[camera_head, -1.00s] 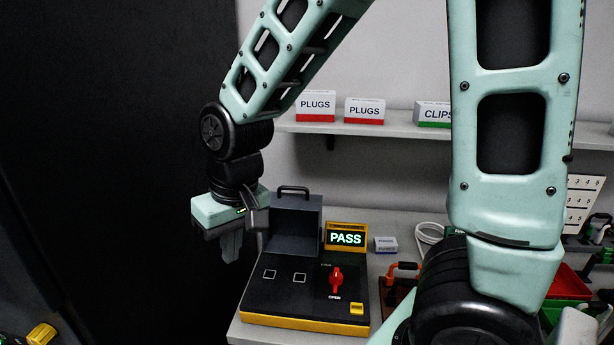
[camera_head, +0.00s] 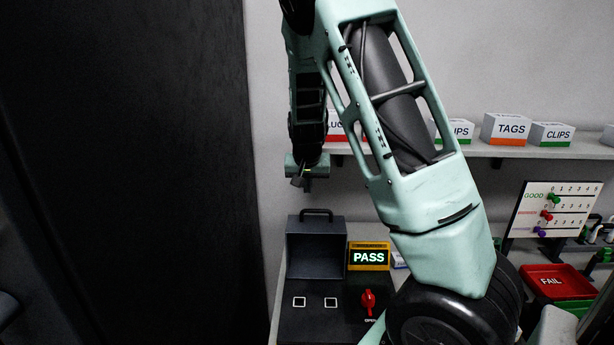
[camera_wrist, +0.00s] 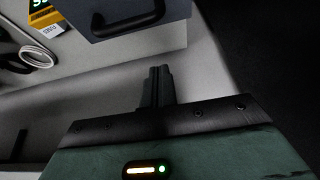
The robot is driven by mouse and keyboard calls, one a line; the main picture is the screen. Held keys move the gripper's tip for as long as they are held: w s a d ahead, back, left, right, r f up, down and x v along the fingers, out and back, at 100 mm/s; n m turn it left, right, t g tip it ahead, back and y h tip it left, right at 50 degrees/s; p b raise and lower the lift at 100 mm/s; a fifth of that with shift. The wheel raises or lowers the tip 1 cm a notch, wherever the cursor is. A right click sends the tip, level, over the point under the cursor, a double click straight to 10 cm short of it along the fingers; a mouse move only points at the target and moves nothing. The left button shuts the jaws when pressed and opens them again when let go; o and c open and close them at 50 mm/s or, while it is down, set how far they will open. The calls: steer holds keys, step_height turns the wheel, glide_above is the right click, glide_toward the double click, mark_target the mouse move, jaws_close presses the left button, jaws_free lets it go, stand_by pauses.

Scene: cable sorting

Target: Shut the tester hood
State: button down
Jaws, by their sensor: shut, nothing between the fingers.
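The tester hood (camera_head: 315,248) is a dark grey box with a black handle (camera_head: 316,214) on top. It stands raised at the back of the tester (camera_head: 318,318), with the flat bed and two white-outlined squares bare in front. The tester screen (camera_head: 368,257) reads PASS, and a red knob (camera_head: 368,301) sits beside the word OPEN. My gripper (camera_head: 307,186) is shut and empty, above and behind the hood handle, apart from it. In the wrist view my shut fingers (camera_wrist: 157,88) point toward the hood (camera_wrist: 140,12) and its handle (camera_wrist: 128,24), without visible contact.
A shelf (camera_head: 480,150) with labelled boxes runs along the wall behind. A red FAIL bin (camera_head: 548,281) and a peg board (camera_head: 556,208) are at the right. A dark panel (camera_head: 130,170) fills the left. My own arm hides part of the bench.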

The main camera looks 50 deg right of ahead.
mark_target(307, 219)
steer(key=f, duration=0.1)
steer(key=f+p, duration=0.1)
steer(key=s+a+f+p, duration=0.1)
steer(key=shift+s+a+f, duration=0.3)
steer(key=shift+s+a, duration=0.05)
steer(key=shift+a, duration=0.15)
